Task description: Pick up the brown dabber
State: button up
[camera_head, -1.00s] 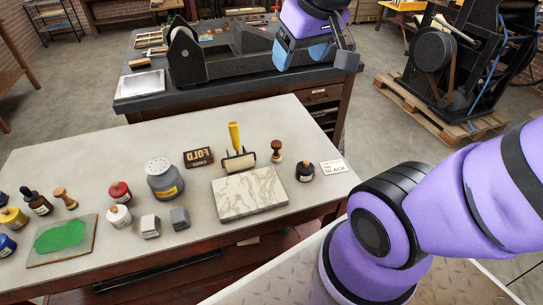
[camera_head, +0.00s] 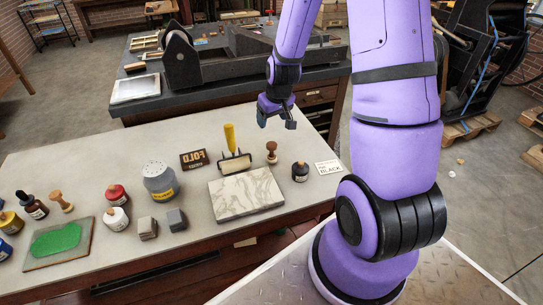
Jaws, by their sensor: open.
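A brown dabber (camera_head: 272,152) stands upright on the pale table, right of the yellow-handled roller and behind the marble slab. A lighter tan dabber-like piece (camera_head: 61,201) stands at the far left. My gripper (camera_head: 277,122) is open and empty, its fingers pointing down. In the picture it sits just above the brown dabber, apart from it, over the table's far side. Its exact height is hard to tell.
A roller (camera_head: 235,160) and marble slab (camera_head: 245,195) are left of the brown dabber. A FOLD block (camera_head: 194,159), grey can (camera_head: 160,184), bottles and a green slab (camera_head: 57,240) lie further left.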

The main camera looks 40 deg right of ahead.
send_over(272, 145)
jog(key=s, duration=0.2)
notch_tip(272, 145, down, 6)
jog(key=shift+d+x, duration=0.2)
jog(key=shift+x, duration=2.5)
jog(key=shift+a+x, duration=0.1)
jog(key=shift+x, duration=1.2)
jog(key=shift+a+x, duration=0.15)
jog(key=shift+x, duration=1.1)
jog(key=shift+s+f, duration=0.1)
jog(key=shift+s, duration=0.1)
jog(key=shift+c, duration=0.3)
jog(key=c, duration=1)
